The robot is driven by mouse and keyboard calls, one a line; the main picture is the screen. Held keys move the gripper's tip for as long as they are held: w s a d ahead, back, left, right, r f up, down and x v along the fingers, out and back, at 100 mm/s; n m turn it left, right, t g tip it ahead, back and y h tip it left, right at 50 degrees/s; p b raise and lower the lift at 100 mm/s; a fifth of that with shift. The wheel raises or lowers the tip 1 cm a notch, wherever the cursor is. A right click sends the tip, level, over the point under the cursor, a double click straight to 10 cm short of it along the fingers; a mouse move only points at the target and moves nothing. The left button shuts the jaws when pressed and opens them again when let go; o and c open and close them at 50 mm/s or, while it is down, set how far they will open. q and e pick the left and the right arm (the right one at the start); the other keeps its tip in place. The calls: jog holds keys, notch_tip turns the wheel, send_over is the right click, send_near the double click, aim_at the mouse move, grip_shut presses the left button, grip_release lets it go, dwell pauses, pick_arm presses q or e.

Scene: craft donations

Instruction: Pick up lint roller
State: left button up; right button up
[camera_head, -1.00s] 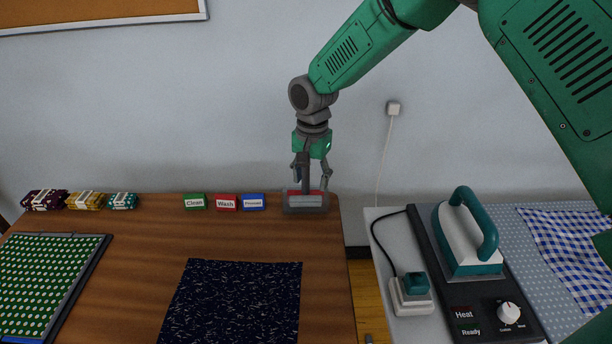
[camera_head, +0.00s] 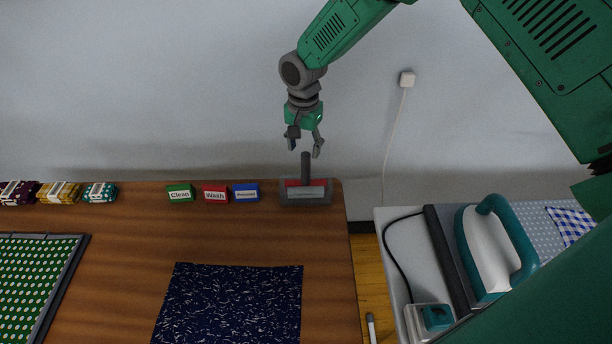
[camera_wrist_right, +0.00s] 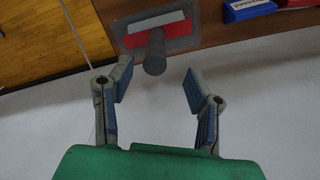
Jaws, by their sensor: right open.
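The lint roller (camera_head: 306,190) sits in a grey holder with a red part at the back right corner of the wooden table, its dark handle standing up. My right gripper (camera_head: 304,148) is open and empty just above the handle's top. In the right wrist view the lint roller (camera_wrist_right: 156,52) lies ahead of the open fingers (camera_wrist_right: 157,88), its handle end pointing toward the gap between them, not gripped. My left gripper is not in view.
Green, red and blue label blocks (camera_head: 215,193) stand left of the roller. A dark speckled cloth (camera_head: 232,305) lies in front. Folded bundles (camera_head: 58,192) and a green patterned board (camera_head: 35,280) are at left. An iron (camera_head: 490,250) stands on the right-hand board.

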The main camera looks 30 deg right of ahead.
aim_at(305, 166)
jog(key=shift+w+a+f, duration=0.1)
jog(key=shift+f, duration=0.6)
jog(key=shift+s+f, duration=0.2)
jog(key=shift+f, duration=0.1)
jog(key=shift+s+d+f+p, duration=0.1)
jog(key=shift+f+p, duration=0.1)
jog(key=shift+f, duration=0.6)
jog(key=shift+w+d+f+p, duration=0.1)
jog(key=shift+f+p, duration=0.1)
jog(key=shift+f, duration=0.55)
jog(key=shift+s+d+f+p, duration=0.1)
jog(key=shift+f+p, duration=0.1)
jog(key=shift+f, duration=0.6)
jog(key=shift+a+r, duration=0.1)
jog(key=shift+a, duration=0.1)
grip_shut()
